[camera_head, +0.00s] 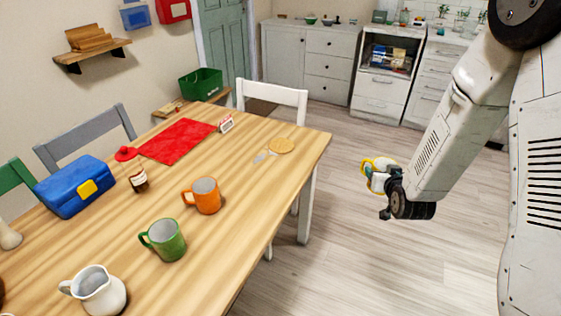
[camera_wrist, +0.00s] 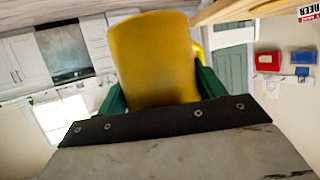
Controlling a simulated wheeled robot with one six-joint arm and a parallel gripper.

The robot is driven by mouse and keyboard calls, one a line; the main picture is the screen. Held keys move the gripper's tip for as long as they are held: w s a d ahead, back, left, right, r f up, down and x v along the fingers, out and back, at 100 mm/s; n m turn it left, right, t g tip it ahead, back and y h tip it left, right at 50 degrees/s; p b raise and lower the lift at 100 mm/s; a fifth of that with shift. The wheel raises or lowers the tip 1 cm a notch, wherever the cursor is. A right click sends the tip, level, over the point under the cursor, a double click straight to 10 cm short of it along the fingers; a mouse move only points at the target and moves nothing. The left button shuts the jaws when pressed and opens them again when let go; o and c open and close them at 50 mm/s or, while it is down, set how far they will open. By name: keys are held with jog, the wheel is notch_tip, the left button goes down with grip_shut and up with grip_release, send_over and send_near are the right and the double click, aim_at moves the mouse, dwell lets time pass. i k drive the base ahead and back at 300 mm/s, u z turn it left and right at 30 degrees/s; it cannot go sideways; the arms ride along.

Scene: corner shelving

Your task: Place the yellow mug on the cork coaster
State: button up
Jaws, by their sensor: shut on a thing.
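The yellow mug (camera_wrist: 152,55) fills the upper middle of the wrist view, between the green fingers of my gripper (camera_wrist: 158,88). In the head view my gripper (camera_head: 378,178) is shut on the mug (camera_head: 367,164), to the right of the table and out over the floor. The mug shows small and partly hidden there, so its exact tilt is hard to tell. The round cork coaster (camera_head: 281,146) lies on the table near its far right corner, with nothing on it. My gripper is apart from the coaster, to its right.
The wooden table (camera_head: 238,232) holds an orange mug (camera_head: 206,196), a green mug (camera_head: 166,240), a white jug (camera_head: 97,290), a small bottle (camera_head: 138,180), a blue lunchbox (camera_head: 75,187) and a red mat (camera_head: 177,141). A white chair (camera_head: 272,93) stands behind.

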aim_at(277, 145)
jog(key=k, duration=0.6)
jog(key=z, duration=0.8)
jog(key=i, duration=1.15)
jog(key=u, duration=0.9)
jog(key=i, duration=0.8)
jog(key=u, duration=0.45)
